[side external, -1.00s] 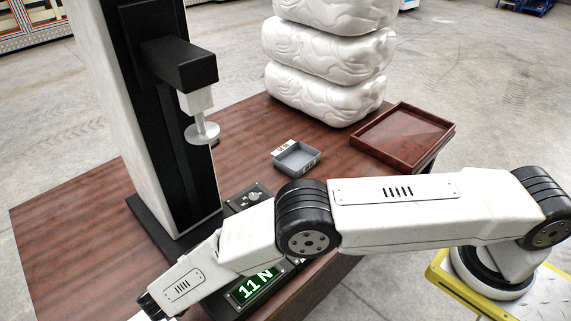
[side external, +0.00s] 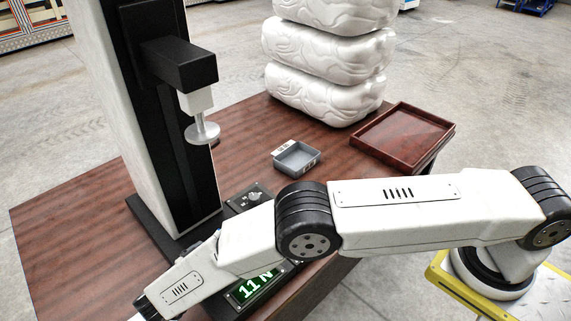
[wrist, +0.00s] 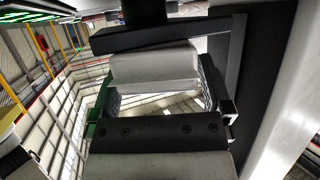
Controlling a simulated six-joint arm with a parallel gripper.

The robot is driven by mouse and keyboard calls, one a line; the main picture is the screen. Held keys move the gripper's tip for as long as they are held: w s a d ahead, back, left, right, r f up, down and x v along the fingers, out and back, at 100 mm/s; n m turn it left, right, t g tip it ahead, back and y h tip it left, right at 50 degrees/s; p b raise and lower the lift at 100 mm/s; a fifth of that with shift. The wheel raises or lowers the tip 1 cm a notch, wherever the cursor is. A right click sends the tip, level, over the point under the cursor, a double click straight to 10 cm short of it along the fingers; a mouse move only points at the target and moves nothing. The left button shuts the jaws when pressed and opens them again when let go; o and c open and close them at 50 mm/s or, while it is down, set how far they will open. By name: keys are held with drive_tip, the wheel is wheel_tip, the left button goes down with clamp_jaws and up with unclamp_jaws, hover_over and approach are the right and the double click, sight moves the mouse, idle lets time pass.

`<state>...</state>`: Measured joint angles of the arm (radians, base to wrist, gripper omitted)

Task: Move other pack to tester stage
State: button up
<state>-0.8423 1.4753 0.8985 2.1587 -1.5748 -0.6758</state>
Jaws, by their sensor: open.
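My gripper (wrist: 157,88) shows in the wrist view with its two dark fingers apart. A pale block (wrist: 152,63) appears between the fingers; I cannot tell whether it is a pack or a part behind them. In the side view my arm reaches down to the lower left, and its end is cut off by the bottom edge. The tester (side external: 178,62) stands at the left, with a round metal press plate (side external: 203,133) hanging from its head. Its display (side external: 258,286) reads 11 N. My arm hides the stage area, and no pack can be made out for certain.
A small grey bin (side external: 317,160) sits mid-table. A red-brown tray (side external: 440,147) lies near the right edge and looks empty. White moulded blocks (side external: 330,55) are stacked at the back. The wooden table (side external: 75,215) is bare at the left.

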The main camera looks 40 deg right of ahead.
drive_tip(key=v, duration=1.1)
drive_tip(key=shift+s, duration=0.1)
